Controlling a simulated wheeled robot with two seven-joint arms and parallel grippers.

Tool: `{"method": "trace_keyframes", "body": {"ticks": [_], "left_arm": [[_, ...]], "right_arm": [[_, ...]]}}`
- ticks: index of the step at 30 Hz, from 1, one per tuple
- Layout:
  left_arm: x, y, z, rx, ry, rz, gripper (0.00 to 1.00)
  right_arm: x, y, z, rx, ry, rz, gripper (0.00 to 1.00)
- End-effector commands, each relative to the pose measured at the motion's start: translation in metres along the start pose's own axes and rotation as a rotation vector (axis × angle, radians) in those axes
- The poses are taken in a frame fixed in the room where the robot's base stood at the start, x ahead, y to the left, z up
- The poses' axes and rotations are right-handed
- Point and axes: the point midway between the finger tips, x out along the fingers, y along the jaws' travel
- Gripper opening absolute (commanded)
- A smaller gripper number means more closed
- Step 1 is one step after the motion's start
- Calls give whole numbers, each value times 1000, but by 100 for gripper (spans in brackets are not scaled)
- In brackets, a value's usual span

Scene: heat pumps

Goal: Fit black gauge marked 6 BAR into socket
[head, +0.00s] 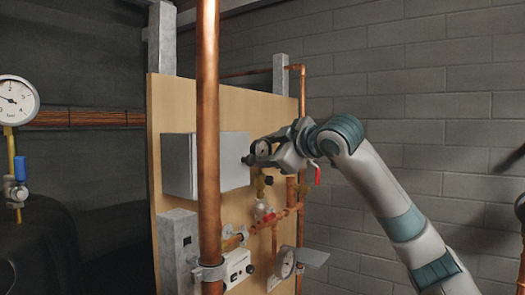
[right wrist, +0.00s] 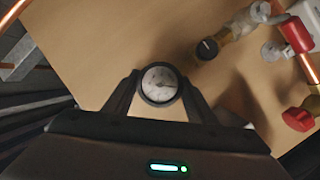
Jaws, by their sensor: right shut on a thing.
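A small round gauge with a black rim and a pale dial (right wrist: 159,84) sits between the fingertips of my right gripper (right wrist: 158,95) in the right wrist view. Its marking is too small to read. In the head view my right gripper (head: 264,152) holds the gauge (head: 262,147) in front of the wooden board, beside a grey box. The gauge is apart from this fitting in the wrist view. My left gripper is not in view.
The grey box (head: 179,165) is fixed to the board (head: 158,100). A thick copper pipe (head: 207,120) rises in front. Red-handled valves (right wrist: 298,118) and copper pipework lie close by.

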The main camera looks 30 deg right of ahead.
Motion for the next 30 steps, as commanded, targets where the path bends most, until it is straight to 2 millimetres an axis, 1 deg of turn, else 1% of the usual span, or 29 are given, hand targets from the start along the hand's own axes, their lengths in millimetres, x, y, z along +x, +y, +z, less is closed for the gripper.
{"method": "trace_keyframes", "body": {"ticks": [30], "left_arm": [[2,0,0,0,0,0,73]], "right_arm": [[1,-6,6,-1,1,1,19]]}}
